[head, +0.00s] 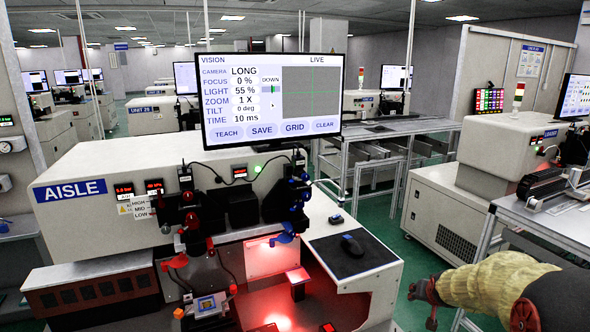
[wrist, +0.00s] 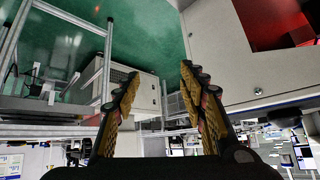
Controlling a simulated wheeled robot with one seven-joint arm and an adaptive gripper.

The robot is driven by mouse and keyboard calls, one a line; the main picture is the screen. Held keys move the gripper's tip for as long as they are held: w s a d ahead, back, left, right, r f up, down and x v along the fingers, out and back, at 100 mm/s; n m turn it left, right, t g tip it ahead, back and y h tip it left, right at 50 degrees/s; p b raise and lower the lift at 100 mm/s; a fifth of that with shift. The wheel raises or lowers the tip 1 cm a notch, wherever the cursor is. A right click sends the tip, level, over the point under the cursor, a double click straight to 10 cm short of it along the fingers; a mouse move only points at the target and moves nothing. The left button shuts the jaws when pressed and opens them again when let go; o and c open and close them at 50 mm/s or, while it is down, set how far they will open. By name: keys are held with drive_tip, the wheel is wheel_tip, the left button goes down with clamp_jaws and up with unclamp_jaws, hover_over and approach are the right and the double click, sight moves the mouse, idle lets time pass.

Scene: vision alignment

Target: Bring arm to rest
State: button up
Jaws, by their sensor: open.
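My arm reaches in from the lower right of the head view, in a tan sleeve, with my gripper (head: 424,290) at its left end. My gripper is to the right of the white bench and apart from it. In the wrist view my gripper (wrist: 156,90) shows two separated yellow-and-black fingers with nothing between them. That view is turned over, with the green floor at the top.
The AISLE machine (head: 110,165) carries a vision screen (head: 272,100). A metal-framed table (head: 540,215) stands at the right, close to my arm. Green floor (head: 385,215) lies between.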

drive_tip(key=s+a+r+n+g+y+p, duration=0.1)
drive_tip(key=s+a+r, duration=0.6)
drive_tip(key=s, duration=0.2)
drive_tip(key=s+a+r+n, duration=0.1)
drive_tip(key=s+a+r, duration=0.6)
drive_tip(key=s, duration=0.3)
drive_tip(key=s+a+n, duration=0.1)
drive_tip(key=s+a, duration=0.2)
drive_tip(key=s, duration=0.7)
drive_tip(key=s+a+r+n+g+y, duration=0.1)
drive_tip(key=s+a, duration=0.2)
drive_tip(key=s, duration=0.7)
drive_tip(key=shift+a+p, duration=0.15)
drive_tip(key=shift+p, duration=0.15)
